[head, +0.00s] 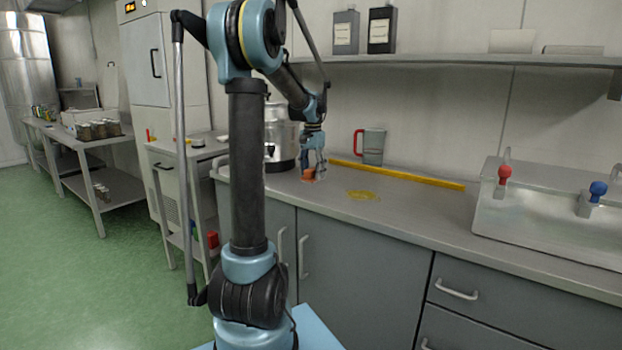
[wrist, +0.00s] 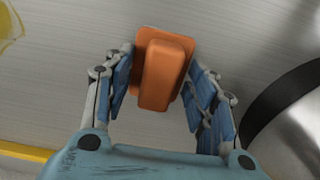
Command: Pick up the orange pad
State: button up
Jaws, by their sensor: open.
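The orange pad (wrist: 161,70) lies on the grey steel counter, with a raised block-shaped grip on a flat base. In the wrist view it sits between the two blue fingers of my gripper (wrist: 163,85), with a gap on each side. My gripper is open and reaches down over the pad. In the head view the pad (head: 309,175) shows small beneath my gripper (head: 313,170), partly covered by the fingers.
A steel pot (head: 282,140) stands close to the left of my gripper. A grey jug with a red handle (head: 371,147), a yellow bar (head: 400,175) and a yellow spill (head: 363,195) are to the right. The sink (head: 545,205) is at far right.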

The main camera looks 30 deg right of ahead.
aim_at(312, 168)
jog(key=c, duration=1.1)
jog(key=shift+c, duration=0.2)
notch_tip(312, 168, up, 10)
jog(key=shift+o, duration=0.9)
jog(key=shift+c, duration=0.3)
